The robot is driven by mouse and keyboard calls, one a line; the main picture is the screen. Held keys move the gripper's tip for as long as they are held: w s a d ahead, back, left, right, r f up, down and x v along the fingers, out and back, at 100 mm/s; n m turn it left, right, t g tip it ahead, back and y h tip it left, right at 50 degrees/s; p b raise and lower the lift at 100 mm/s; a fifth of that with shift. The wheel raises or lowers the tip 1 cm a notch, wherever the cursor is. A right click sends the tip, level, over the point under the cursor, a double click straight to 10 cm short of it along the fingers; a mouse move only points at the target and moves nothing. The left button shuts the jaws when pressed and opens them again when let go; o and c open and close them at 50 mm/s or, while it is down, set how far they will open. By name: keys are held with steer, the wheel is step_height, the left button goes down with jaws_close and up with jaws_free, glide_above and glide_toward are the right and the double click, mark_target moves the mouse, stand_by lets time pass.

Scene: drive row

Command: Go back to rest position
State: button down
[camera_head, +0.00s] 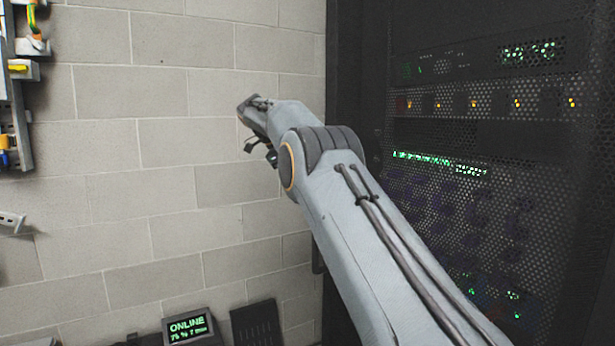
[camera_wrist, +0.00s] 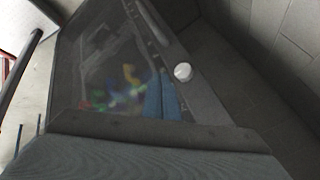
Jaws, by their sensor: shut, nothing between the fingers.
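My gripper (camera_head: 260,151) shows small and dark in the head view, at the end of my grey arm, in front of the block wall (camera_head: 165,150). It points down and looks apart from the wall. It is shut and holds nothing I can see. My arm rises from the lower right and bends at a round joint. The wrist view does not clearly show the fingers.
A black server rack (camera_head: 455,200) with lit lights stands at the right, behind my arm. A small display (camera_head: 188,327) reads ONLINE below. Wall-mounted hardware (camera_head: 18,100) is at the left edge. The wrist view shows a tilted dark panel (camera_wrist: 90,70) with a white knob (camera_wrist: 183,72).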

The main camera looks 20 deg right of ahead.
steer(key=shift+w+a+r+p, duration=0.15)
steer(key=shift+a+r+p, duration=0.3)
steer(key=shift+p, duration=0.3)
steer(key=s+a+f+n+y, duration=0.1)
steer(key=s+f+n+y, duration=0.3)
steer(key=s+f+n, duration=0.9)
steer(key=s+f+n+y, duration=0.1)
steer(key=s+f+n, duration=0.3)
steer(key=s, duration=0.7)
steer(key=s+a+f+n+y, duration=0.1)
steer(key=s+f+n, duration=0.2)
steer(key=s, duration=0.8)
steer(key=s+a+f+n+y, duration=0.1)
steer(key=s+f+n, duration=0.3)
steer(key=s, duration=0.8)
steer(key=shift+a+f+n, duration=0.2)
steer(key=shift+f+n, duration=0.1)
steer(key=shift+f, duration=0.45)
